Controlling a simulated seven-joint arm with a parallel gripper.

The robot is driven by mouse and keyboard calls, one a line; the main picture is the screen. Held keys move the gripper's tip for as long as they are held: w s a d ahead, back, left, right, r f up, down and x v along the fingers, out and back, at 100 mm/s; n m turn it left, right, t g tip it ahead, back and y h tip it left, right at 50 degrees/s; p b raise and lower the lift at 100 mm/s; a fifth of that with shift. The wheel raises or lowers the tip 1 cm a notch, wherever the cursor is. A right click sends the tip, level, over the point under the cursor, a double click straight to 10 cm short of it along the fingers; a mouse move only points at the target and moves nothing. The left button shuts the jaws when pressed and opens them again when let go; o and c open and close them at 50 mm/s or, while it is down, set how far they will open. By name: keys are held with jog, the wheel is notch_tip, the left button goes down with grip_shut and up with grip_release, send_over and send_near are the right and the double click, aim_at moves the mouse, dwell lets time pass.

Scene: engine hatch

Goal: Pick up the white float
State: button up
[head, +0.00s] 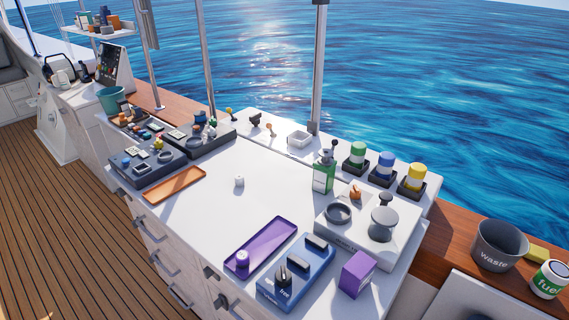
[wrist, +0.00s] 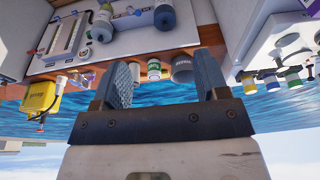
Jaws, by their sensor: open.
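A small white cylinder, which looks like the white float (head: 239,182), stands alone on the white counter (head: 215,215), between the orange tray and the purple tray. My gripper (wrist: 165,75) shows in the wrist view with its two grey fingers wide apart and nothing between them. The wrist picture looks upside down, with sea behind the fingers. I cannot make out the white float there. My gripper is not in the head view, so it is away from the float.
An orange tray (head: 175,185) lies left of the float, a purple tray (head: 262,247) in front. A green bottle (head: 324,175) and a white block with round fittings (head: 350,234) stand to the right. Dark cases (head: 158,160) sit at the left. The counter around the float is clear.

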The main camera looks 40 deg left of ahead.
jog(key=w+a+f+m+g+y, duration=0.1)
jog(key=w+a+m+y, duration=0.15)
jog(key=w+a, duration=0.75)
jog(key=w+a+f+m+g+y, duration=0.15)
jog(key=w+a+y, duration=0.25)
jog(key=a, duration=1.2)
jog(key=w+a+m+g+y, duration=0.1)
jog(key=w+a+m+y, duration=0.2)
jog(key=w+a, duration=0.7)
jog(key=m+y, duration=0.4)
jog(key=m, duration=0.6)
send_near(242, 179)
jog(key=x, duration=0.2)
jog(key=shift+w+a+f, duration=0.15)
jog(key=shift+w+a, duration=0.05)
jog(key=shift+a, duration=0.1)
jog(key=shift+s+a+f, duration=0.1)
jog(key=shift+a, duration=0.05)
jog(key=shift+a, duration=0.15)
jog(key=shift+x, duration=1.15)
jog(key=shift+a+f, duration=0.1)
jog(key=shift+a, duration=0.05)
